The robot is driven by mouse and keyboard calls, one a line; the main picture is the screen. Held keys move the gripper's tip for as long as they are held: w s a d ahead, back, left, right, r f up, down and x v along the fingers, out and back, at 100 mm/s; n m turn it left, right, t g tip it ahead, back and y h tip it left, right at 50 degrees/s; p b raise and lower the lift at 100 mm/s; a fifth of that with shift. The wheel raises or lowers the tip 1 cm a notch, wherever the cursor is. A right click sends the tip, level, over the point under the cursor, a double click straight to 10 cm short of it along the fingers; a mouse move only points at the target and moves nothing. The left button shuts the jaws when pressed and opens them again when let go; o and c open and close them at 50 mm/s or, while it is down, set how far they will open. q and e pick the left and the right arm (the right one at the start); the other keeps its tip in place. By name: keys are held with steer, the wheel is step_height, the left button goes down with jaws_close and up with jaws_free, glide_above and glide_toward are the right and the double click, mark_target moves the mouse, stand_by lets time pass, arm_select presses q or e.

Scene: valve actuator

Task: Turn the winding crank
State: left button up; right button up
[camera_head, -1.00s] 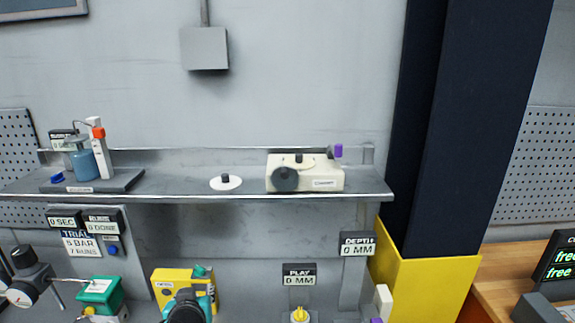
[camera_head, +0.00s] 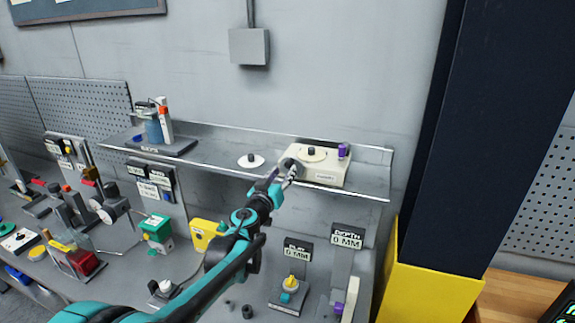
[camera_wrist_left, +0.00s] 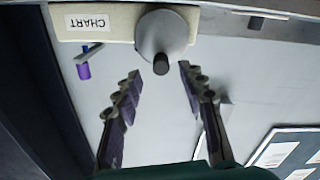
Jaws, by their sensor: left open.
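A cream box (camera_head: 325,176) with a CHART label stands on the shelf; it also shows upside down in the left wrist view (camera_wrist_left: 97,24). A grey round crank disc (camera_wrist_left: 178,28) with a dark cylindrical handle (camera_wrist_left: 161,64) is on its face. In the head view my gripper mostly hides this disc. My left gripper (camera_head: 285,174) is in front of the box's left end. In the left wrist view its fingers (camera_wrist_left: 160,70) are open, one on each side of the handle's end, with visible gaps. My right gripper is in neither view.
A purple-tipped lever (camera_wrist_left: 83,68) is at the box's other end. A white disc with a black knob (camera_head: 250,161) lies on the shelf (camera_head: 220,155) left of the box. A bottle stand (camera_head: 155,128) is further left. A dark column (camera_head: 470,140) rises at the right.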

mark_target(287, 167)
arm_select(q)
steer(key=x, duration=0.5)
steer(key=shift+w, duration=0.15)
jaws_close()
